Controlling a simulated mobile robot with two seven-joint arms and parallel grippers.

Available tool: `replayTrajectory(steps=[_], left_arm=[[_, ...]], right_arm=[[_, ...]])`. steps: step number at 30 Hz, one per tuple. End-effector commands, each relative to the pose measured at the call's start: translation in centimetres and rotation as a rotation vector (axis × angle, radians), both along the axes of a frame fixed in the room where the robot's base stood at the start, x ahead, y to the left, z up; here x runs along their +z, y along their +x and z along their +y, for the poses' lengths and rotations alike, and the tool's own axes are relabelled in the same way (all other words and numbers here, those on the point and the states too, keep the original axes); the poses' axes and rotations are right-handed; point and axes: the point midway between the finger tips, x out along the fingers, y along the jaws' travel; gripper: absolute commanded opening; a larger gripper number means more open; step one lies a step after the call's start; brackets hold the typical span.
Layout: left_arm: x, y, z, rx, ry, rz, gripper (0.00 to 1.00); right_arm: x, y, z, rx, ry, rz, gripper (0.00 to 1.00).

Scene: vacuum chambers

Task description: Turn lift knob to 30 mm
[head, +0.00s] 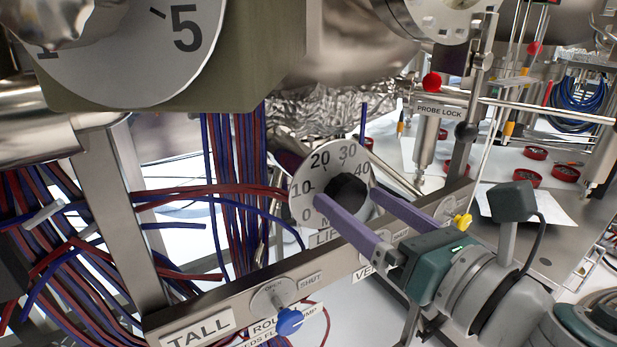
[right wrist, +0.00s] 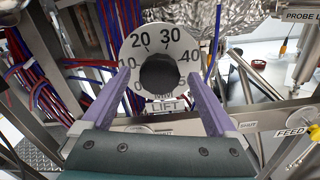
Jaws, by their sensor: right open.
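The lift knob (head: 347,190) is black and round. My right gripper (head: 346,184) has two purple fingers, open, pointing at the dial, one on each side of the knob. In the right wrist view the knob (right wrist: 160,73) shows between the open fingers, with a gap on both sides. I cannot tell whether the fingertips reach past its front face. No pointer mark on the knob is readable. My left gripper is not in view.
A metal rail (head: 215,302) below the dial carries a blue-tipped OPEN/SHUT valve handle (head: 289,320). Red and blue cable bundles (head: 235,190) hang left of the dial. A large dial (head: 150,50) overhangs at upper left. The PROBE LOCK post (head: 428,135) stands to the right.

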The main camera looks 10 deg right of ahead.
Motion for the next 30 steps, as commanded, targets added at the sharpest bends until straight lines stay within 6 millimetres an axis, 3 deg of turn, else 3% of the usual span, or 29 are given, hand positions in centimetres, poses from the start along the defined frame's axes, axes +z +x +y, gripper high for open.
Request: replayTrajectory(steps=[10, 30], left_arm=[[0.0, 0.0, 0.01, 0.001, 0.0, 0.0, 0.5], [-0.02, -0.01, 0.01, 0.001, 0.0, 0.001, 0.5]], right_arm=[[0.0, 0.45, 0.2, 0.0, 0.0, 0.0, 0.92], [0.01, 0.42, 0.18, 0.001, 0.001, 0.0, 0.17]])
